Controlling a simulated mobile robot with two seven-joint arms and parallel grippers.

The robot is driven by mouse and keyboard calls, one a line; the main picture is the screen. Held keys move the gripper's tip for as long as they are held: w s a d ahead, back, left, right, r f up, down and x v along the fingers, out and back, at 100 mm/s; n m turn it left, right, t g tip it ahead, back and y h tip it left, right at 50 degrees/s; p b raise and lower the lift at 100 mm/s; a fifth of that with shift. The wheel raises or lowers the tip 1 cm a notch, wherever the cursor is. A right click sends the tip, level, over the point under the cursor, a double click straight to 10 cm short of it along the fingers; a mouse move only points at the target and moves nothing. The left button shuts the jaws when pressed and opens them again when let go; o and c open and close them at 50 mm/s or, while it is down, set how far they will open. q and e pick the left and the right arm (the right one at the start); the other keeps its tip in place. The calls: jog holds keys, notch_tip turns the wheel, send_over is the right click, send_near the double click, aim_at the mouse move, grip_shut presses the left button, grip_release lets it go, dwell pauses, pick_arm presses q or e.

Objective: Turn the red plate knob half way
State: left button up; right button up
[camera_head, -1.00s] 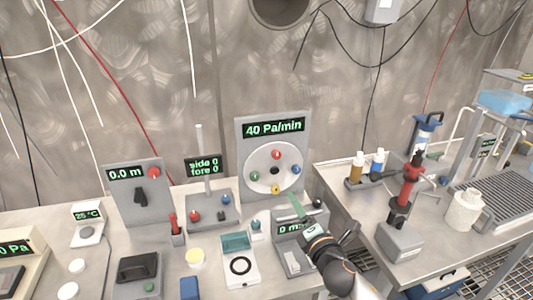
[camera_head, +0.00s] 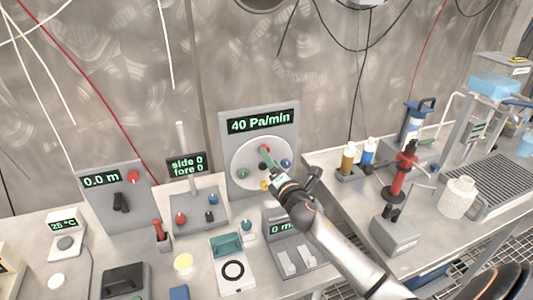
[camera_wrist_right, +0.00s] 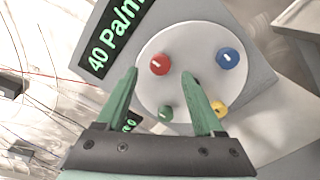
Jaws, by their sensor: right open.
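The red knob (camera_wrist_right: 160,64) sits on a round white plate (camera_wrist_right: 180,33) on a grey panel reading 40 Pa/min. In the head view the red knob (camera_head: 264,148) is at the top of the plate (camera_head: 241,158). A white mark shows on its face. My right gripper (camera_wrist_right: 160,75) is open, its green fingers pointing at the plate. In the wrist view the red knob appears between and just beyond the two fingertips; I cannot tell whether they touch it. In the head view my right gripper (camera_head: 266,154) covers part of the plate. My left gripper is not in view.
The plate also carries a blue knob (camera_wrist_right: 228,58), a yellow knob (camera_wrist_right: 220,109) and a green knob (camera_wrist_right: 166,112), close to the fingers. A device with a 0.0 m display (camera_head: 101,181) stands left. A side bench with bottles (camera_head: 347,157) is right.

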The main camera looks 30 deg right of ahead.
jog(key=shift+x, duration=2)
jog(key=shift+a, duration=0.1)
grip_shut()
